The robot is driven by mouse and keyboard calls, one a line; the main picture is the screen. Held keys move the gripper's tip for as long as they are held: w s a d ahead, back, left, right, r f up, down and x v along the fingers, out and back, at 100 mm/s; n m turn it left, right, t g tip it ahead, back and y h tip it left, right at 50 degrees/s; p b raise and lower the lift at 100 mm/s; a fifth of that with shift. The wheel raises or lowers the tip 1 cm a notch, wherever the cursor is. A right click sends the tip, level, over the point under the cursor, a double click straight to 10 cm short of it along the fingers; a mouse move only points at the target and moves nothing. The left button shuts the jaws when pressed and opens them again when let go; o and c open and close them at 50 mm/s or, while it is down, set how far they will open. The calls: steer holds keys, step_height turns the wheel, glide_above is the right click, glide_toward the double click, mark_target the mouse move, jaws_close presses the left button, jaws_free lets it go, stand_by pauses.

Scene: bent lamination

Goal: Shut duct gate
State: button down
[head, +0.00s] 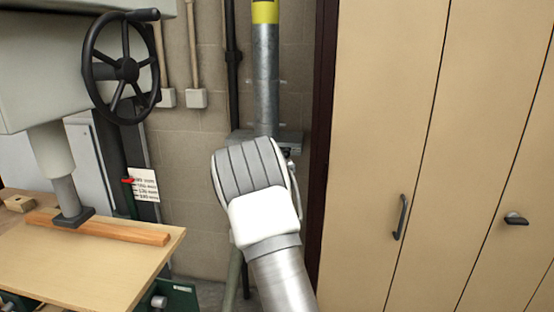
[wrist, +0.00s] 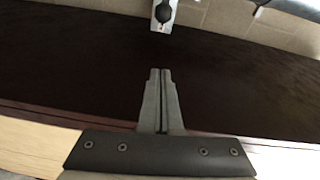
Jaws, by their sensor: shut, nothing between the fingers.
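A grey metal duct (head: 266,75) with a yellow band runs down the wall in the head view. A flat grey metal piece, which looks like the duct gate (head: 287,137), sits around it just above my wrist. My arm hides much of it, so I cannot tell how far the gate is open. In the wrist view a pale metal tab with a dark knob (wrist: 165,12) shows at the top edge, perhaps part of the gate. My gripper (wrist: 160,71) is shut and empty, its fingertips pointing toward that tab but apart from it. The head view hides the fingers.
A dark brown upright panel (head: 321,130) edges the beige cupboard (head: 380,110) at right and spans the wrist view. A machine with a black handwheel (head: 126,69) and a wooden table (head: 90,262) stand at left.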

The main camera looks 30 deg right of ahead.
mark_target(286, 152)
steer(key=w+d+p, duration=0.3)
steer(key=w+d, duration=0.3)
steer(key=w, duration=0.4)
steer(key=shift+f, duration=0.4)
steer(key=shift+w, duration=0.1)
stand_by(0.3)
